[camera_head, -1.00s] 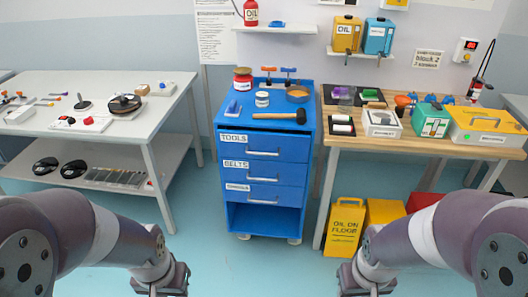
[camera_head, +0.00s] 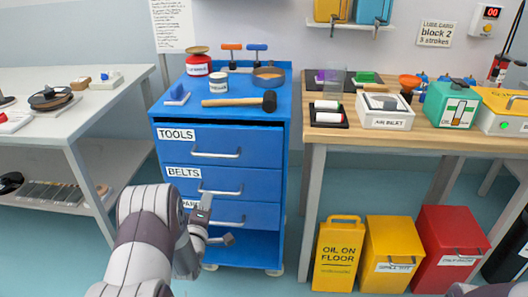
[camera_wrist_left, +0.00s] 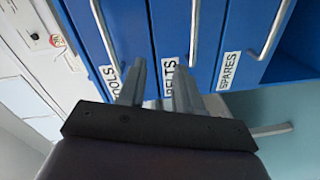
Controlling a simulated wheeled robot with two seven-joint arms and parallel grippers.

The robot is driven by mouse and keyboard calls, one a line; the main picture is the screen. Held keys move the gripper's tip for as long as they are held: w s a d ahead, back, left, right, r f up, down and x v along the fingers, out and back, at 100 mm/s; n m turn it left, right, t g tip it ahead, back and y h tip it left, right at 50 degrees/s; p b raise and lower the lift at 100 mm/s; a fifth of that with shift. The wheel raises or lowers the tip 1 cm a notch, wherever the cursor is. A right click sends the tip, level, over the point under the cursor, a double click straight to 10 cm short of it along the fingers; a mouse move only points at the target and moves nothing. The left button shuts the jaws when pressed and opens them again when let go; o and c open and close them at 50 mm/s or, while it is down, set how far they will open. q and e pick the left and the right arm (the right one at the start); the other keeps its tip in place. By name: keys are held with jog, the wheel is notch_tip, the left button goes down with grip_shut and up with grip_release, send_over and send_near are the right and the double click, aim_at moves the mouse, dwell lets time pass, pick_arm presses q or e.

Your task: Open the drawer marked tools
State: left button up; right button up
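The blue tools drawer (camera_head: 258,147) is the top one in the blue cabinet and looks shut. Its white TOOLS label (camera_head: 175,134) and silver bar handle (camera_head: 216,155) show clearly. In the left wrist view the tools drawer (camera_wrist_left: 115,15) is at the left, its label partly hidden by a finger. My left gripper (camera_head: 215,221) is open and empty, low in front of the cabinet near the bottom drawer, below the tools handle. In the left wrist view its two fingers (camera_wrist_left: 152,85) stand apart with nothing between them. My right gripper is not in view.
The belts drawer (camera_head: 256,181) and spares drawer (camera_head: 262,213) below look shut. A hammer (camera_head: 238,101), red jar (camera_head: 199,66) and other items lie on the cabinet top. A wooden bench (camera_head: 430,138) stands right, a white table (camera_head: 122,88) left.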

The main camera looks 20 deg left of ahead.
aim_at(214, 157)
pick_arm(q)
notch_tip(214, 157, up, 6)
jog(key=n+t, duration=0.3)
jog(key=b+x, duration=0.1)
jog(key=x, duration=0.5)
jog(key=b+x, duration=0.1)
jog(key=x, duration=0.5)
jog(key=shift+w+d, duration=0.2)
jog(key=shift+w, duration=0.2)
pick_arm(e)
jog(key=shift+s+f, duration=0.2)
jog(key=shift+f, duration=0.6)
pick_arm(q)
jog(key=shift+c, duration=0.3)
grip_shut()
